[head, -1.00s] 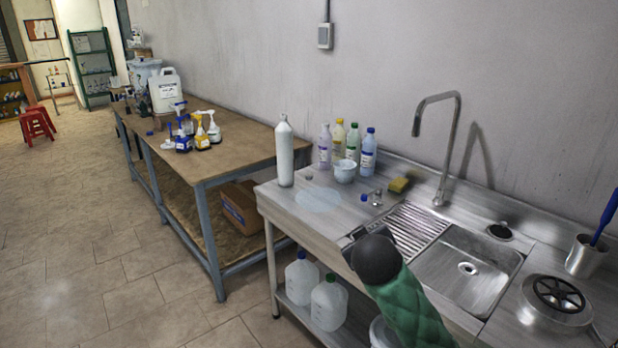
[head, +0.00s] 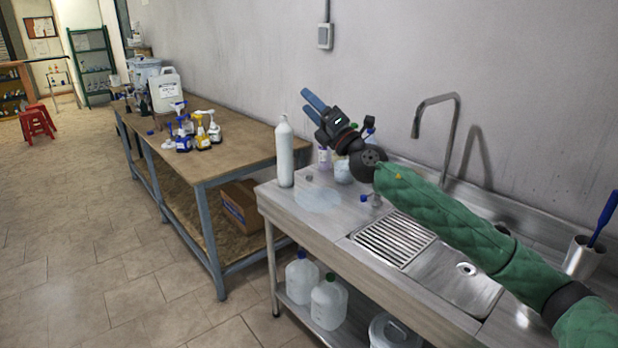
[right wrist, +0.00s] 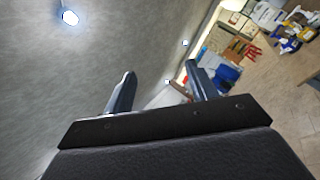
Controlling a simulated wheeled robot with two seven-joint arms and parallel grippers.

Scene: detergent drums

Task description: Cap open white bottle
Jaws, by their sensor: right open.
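A tall white bottle (head: 285,152) stands upright at the left end of the steel counter; its top is too small to tell whether it has a cap. A small blue cap (head: 364,198) lies on the counter right of it, and a small grey piece (head: 309,177) lies nearer the bottle. My right gripper (head: 309,103) is open and empty, raised above the counter, up and right of the tall bottle. Its two spread fingers also show in the right wrist view (right wrist: 160,72). My left gripper is out of view.
My right arm hides most of the bottles at the wall; a purple bottle (head: 324,158) and a white bowl (head: 343,172) partly show. A faucet (head: 450,130) stands behind the sink. A wooden table (head: 222,143) to the left bears spray bottles and a white jug (head: 165,92).

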